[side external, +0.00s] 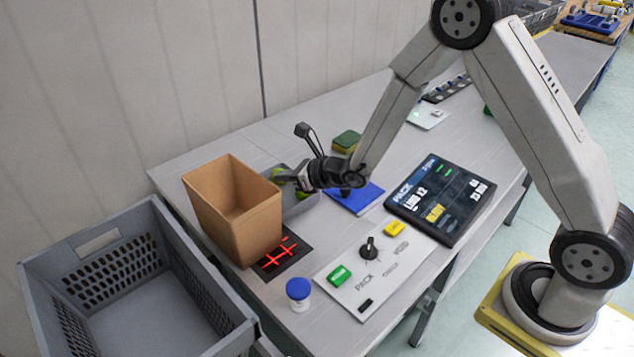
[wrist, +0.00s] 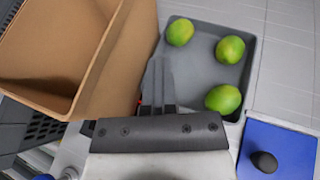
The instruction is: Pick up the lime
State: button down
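Three green limes lie apart in a shallow grey tray (wrist: 207,65): an upper left lime (wrist: 180,32), an upper right lime (wrist: 230,49) and a lower lime (wrist: 223,99). My gripper (wrist: 159,64) is in the wrist view, its fingers close together with nothing seen between them. It is at the tray's left edge, between the tray and the cardboard box, left of the lower lime and below the upper left one. In the side view my gripper (side external: 288,178) is low over the tray and partly hides the limes.
An open cardboard box (side external: 221,215) stands directly left of the tray. A blue pad (wrist: 278,150) with a dark knob lies to its right. A tablet (side external: 441,199), a button panel (side external: 374,272), a blue-capped jar (side external: 298,294) and a large grey crate (side external: 75,252) are nearby.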

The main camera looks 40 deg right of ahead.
jog(key=shift+s+a+v, duration=0.1)
jog(key=shift+a+v, duration=0.1)
jog(key=shift+v, duration=0.7)
jog(key=shift+s+a+v, duration=0.1)
jog(key=shift+a+v, duration=0.15)
jog(key=shift+v, duration=0.65)
jog(key=shift+a+v, duration=0.2)
jog(key=shift+v, duration=0.75)
jog(key=shift+c, duration=1.4)
grip_release()
jog(key=v, duration=0.7)
jog(key=shift+s, duration=0.25)
jog(key=shift+o, duration=0.3)
jog(key=shift+s+d+r, duration=0.1)
jog(key=shift+r, duration=0.05)
